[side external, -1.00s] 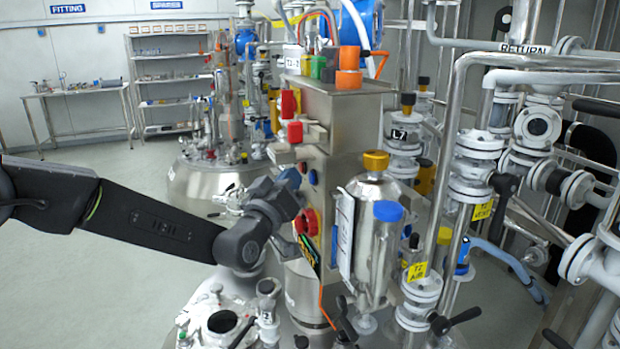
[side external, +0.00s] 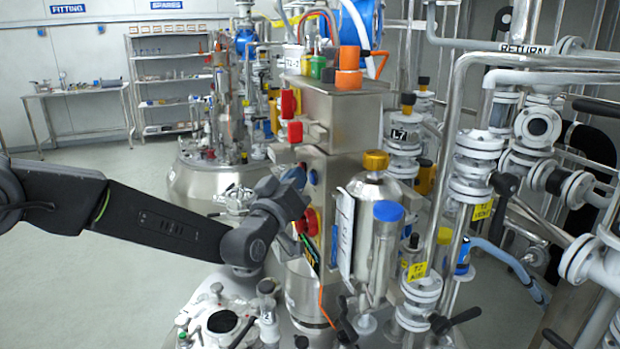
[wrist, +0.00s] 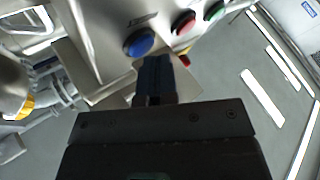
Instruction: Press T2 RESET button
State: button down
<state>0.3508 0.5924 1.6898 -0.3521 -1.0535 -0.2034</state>
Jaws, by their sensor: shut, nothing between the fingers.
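A metal control box holds a blue button (wrist: 139,42), a red button (wrist: 183,22) and a green button (wrist: 214,10) in a row in the wrist view. The small label by the blue button is too blurred to read, so I cannot tell which button is T2 RESET. My gripper (wrist: 156,62) is shut and empty, its tips just below and right of the blue button in the picture. Whether they touch the panel I cannot tell. In the side view a blue button (side external: 313,177) shows on the box, close to the right of my gripper (side external: 297,177).
Red knobs (side external: 289,103) stick out above my gripper, and another red control (side external: 312,221) sits below it. A steel vessel with fittings (side external: 222,322) stands under my wrist. Pipes and valves (side external: 475,165) crowd the right. Open floor (side external: 90,210) lies to the left.

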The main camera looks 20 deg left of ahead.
jog(key=shift+w+d, duration=0.15)
jog(key=shift+d, duration=0.05)
jog(key=shift+a, duration=0.15)
dwell(0.5)
jog(key=shift+s+a, duration=0.45)
jog(key=shift+s, duration=0.1)
jog(key=shift+s+a, duration=1.75)
jog(key=shift+s, duration=0.05)
